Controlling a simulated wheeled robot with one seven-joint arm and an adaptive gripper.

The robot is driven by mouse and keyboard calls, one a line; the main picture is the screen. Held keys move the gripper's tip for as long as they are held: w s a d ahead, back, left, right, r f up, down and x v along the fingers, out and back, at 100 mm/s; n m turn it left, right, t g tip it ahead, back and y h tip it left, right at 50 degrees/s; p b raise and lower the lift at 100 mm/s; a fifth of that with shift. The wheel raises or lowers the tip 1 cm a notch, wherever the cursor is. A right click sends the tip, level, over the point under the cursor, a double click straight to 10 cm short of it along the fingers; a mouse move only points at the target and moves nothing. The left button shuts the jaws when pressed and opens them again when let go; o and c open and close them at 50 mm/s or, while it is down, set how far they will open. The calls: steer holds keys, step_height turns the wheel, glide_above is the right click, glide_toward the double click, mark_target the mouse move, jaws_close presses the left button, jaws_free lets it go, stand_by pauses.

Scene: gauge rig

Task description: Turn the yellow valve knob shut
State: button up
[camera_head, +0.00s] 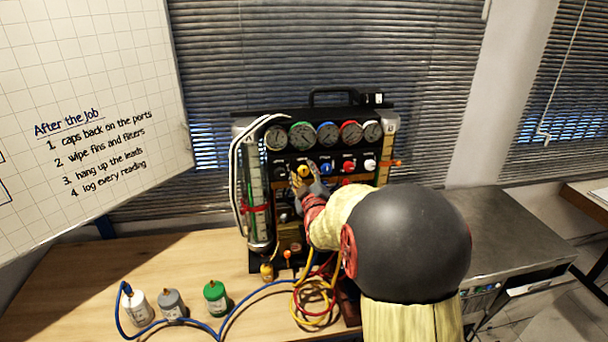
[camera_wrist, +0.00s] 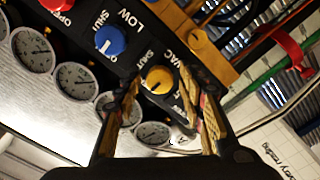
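The yellow valve knob (camera_head: 304,171) sits on the dark panel of the gauge rig, below the row of gauges. In the wrist view the yellow knob (camera_wrist: 158,80) is close ahead, with SHUT and VAC lettering beside it. My gripper (camera_head: 311,187) is up at the panel, just below the knob in the head view. In the wrist view my gripper (camera_wrist: 160,82) is open, its two padded fingers on either side of the knob. A narrow gap seems to show on each side; I cannot tell whether the tips reach around the knob. Its pointer direction is unclear.
A blue knob (camera_wrist: 110,40) is close beside the yellow one. Red and white knobs sit farther right on the panel. Yellow, red and blue hoses (camera_head: 315,300) loop below the rig. White, grey and green canisters (camera_head: 215,297) stand on the wooden bench at left.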

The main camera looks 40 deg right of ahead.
jaws_close()
steer(key=shift+f+b, duration=0.1)
steer(key=shift+b, duration=0.35)
steer(key=m+b, duration=0.3)
steer(key=shift+f, duration=0.15)
steer(key=m+b, duration=0.4)
steer(key=m, duration=0.1)
steer(key=shift+m+b, duration=0.3)
steer(key=shift+b, duration=0.1)
steer(key=m+b, duration=0.2)
steer(key=m, duration=0.2)
steer(key=shift+m+b, duration=0.3)
steer(key=shift+b, duration=0.1)
steer(key=shift+m+b, duration=0.9)
steer(key=shift+m, duration=1.4)
steer(key=shift+o, duration=0.9)
jaws_free()
steer(key=shift+r, duration=0.2)
